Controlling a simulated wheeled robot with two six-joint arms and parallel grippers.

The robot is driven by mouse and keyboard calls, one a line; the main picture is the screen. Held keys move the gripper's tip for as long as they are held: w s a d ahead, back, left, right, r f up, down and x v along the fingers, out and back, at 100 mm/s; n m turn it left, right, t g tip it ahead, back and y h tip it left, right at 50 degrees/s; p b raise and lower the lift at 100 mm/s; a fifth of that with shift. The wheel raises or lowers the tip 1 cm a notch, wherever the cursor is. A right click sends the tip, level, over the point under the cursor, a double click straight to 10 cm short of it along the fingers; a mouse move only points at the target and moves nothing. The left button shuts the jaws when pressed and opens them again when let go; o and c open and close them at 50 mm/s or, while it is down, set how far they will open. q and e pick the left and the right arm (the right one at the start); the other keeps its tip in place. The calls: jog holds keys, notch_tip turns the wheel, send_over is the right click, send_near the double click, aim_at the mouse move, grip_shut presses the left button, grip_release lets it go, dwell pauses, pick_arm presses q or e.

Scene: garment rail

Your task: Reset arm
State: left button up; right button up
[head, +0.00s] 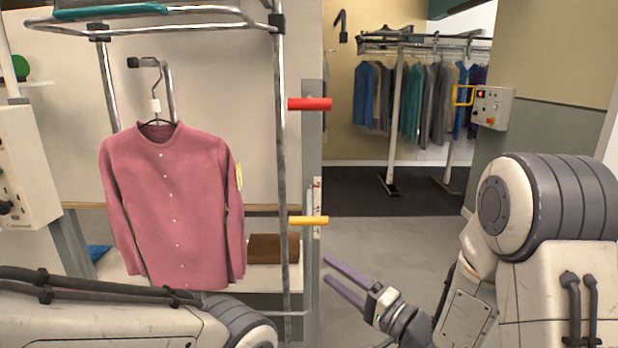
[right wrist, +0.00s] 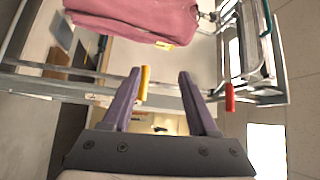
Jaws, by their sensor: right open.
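My right gripper (head: 346,283) is open and empty, with two purple fingers apart, in the lower middle of the head view. It is right of the rail frame and below the yellow handle. Its open fingers also show in the right wrist view (right wrist: 160,95), with nothing between them that I can see held. My left arm crosses the lower left of the head view, and its gripper is not seen. A pink shirt (head: 172,205) hangs from a hanger (head: 157,105) on the metal rail frame. The shirt also shows at the top of the right wrist view (right wrist: 135,18).
A brown box (head: 273,248) sits on a shelf behind the shirt. A far rack of clothes (head: 415,95) stands at the back. The grey floor (head: 385,245) between is open.

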jog(key=s+n+g+h+p, duration=0.3)
jog(key=s+n+g+h, duration=0.3)
jog(key=s, duration=0.7)
jog(key=s+f+n+g+h+p, duration=0.1)
jog(key=s+n+g+h+p, duration=0.2)
jog(key=s+n+g+h, duration=0.4)
jog(key=s+n, duration=0.1)
jog(key=s, duration=0.5)
jog(key=shift+s+a, duration=0.2)
jog(key=shift+a, duration=0.05)
